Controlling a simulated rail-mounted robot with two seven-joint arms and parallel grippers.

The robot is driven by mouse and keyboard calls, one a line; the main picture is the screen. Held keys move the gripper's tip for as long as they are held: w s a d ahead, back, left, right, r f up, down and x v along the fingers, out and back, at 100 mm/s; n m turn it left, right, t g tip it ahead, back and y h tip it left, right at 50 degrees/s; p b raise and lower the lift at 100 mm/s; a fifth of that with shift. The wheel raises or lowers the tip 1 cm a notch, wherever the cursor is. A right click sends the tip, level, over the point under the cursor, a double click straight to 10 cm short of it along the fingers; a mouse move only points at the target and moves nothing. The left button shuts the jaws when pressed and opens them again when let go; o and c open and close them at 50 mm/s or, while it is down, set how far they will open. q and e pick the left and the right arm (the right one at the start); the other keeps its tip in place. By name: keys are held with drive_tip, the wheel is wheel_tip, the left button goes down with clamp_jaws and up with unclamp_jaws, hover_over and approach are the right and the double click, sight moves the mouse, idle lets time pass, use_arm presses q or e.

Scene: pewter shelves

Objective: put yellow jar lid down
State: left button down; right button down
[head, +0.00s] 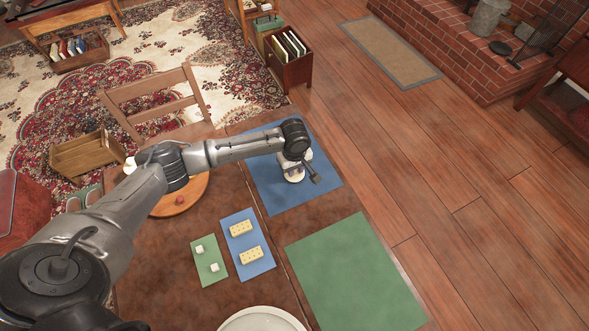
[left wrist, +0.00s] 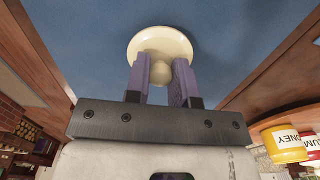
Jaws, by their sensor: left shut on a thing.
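My left gripper (left wrist: 158,78) has its purple fingers closed on the round knob of a pale yellow jar lid (left wrist: 178,43), and the lid's wide disc lies beyond the fingertips. In the head view the left gripper (head: 296,173) is over the blue mat (head: 263,187), with the lid mostly hidden under it. I cannot tell whether the lid touches the mat. A yellow jar labelled HONEY (left wrist: 283,150) shows at the lower right of the left wrist view. My right gripper is not in view.
A red-labelled jar (left wrist: 312,142) is beside the honey jar. A bare green mat (head: 355,275) lies at the right front. Small green (head: 209,269) and blue (head: 237,219) cards hold white cubes and yellow dotted blocks. A round wooden board (head: 191,199) is partly under my arm.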

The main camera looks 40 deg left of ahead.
use_arm(q)
drive_tip(key=shift+f, duration=0.25)
drive_tip(key=shift+f, duration=0.1)
drive_tip(key=c, duration=1)
unclamp_jaws()
